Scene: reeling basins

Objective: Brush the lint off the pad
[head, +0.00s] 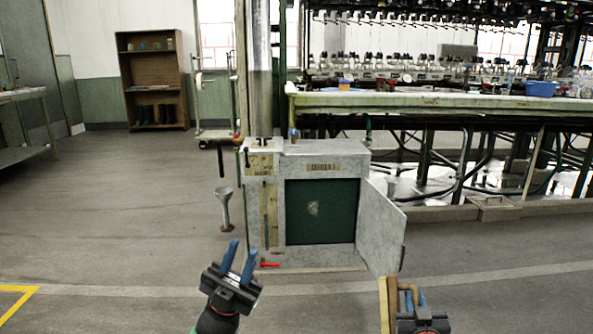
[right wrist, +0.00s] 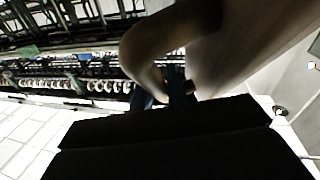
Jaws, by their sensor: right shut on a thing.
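The pad, a dark green panel (head: 335,232), stands upright inside the opening of a grey cabinet (head: 330,157). A small pale patch of lint (head: 313,208) shows near its left middle. My right gripper (head: 415,300) is shut on a tan brush (head: 384,304), held low at the right, in front of the cabinet and apart from the pad. The brush's curved handle (right wrist: 165,40) fills the upper middle of the right wrist view; its bristles cannot be made out. My left gripper (head: 239,259) is open and empty, in front of the cabinet's lower left.
The cabinet's grey door (head: 385,228) hangs open to the right, between pad and right gripper in the picture. A grey funnel (head: 223,205) is at the cabinet's left. A long machine bench (head: 440,102) runs behind to the right. The floor at left is clear.

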